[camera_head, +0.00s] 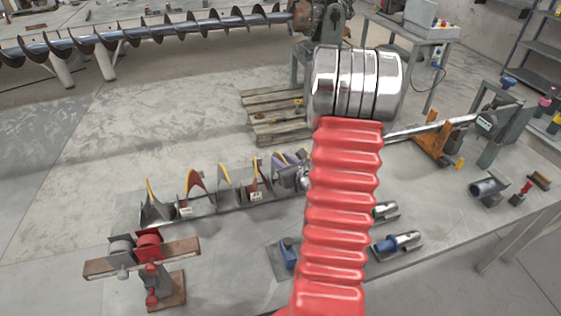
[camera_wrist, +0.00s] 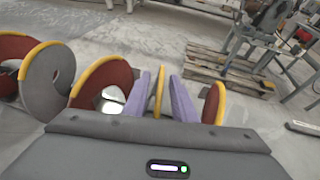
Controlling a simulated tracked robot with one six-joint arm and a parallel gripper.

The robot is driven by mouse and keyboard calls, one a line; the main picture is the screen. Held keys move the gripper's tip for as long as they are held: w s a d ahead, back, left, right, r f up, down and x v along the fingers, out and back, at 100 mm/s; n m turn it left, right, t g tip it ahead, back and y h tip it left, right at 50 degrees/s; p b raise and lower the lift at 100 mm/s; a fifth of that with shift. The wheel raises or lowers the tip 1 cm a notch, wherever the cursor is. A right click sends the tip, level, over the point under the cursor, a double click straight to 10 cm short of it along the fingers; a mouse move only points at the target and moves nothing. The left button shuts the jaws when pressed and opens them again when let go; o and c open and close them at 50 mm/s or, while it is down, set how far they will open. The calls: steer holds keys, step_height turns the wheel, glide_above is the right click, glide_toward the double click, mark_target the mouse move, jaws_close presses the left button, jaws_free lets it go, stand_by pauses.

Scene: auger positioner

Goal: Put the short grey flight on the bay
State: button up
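Several curved flights with yellow edges stand in a row on a low rack (camera_head: 205,208). From the left, they include a grey flight (camera_head: 152,207), a red one (camera_head: 193,184) and another grey one (camera_head: 225,180). My gripper (camera_wrist: 160,95) is at the rack's right end. Its two purple fingers are apart, on either side of a yellow-edged flight (camera_wrist: 158,92) seen nearly edge-on, with gaps visible. That flight's face colour and length are unclear. Red flights stand to its left (camera_wrist: 105,85) and right (camera_wrist: 213,104). I cannot tell which part is the bay.
My red arm hides the bench middle. A stand with grey and red parts (camera_head: 150,250) is front left. Metal cylinders (camera_head: 400,243) lie on the bench at right, near an orange bracket (camera_head: 433,142) under a shaft. A wooden pallet (camera_head: 275,115) is behind, and a long auger (camera_head: 150,32) further back.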

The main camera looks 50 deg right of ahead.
steer(key=shift+r, duration=0.15)
steer(key=shift+s, duration=0.2)
steer(key=v, duration=1.1)
steer(key=shift+s+r, duration=0.15)
steer(key=shift+s, duration=0.1)
steer(key=shift+a, duration=0.1)
stand_by(0.4)
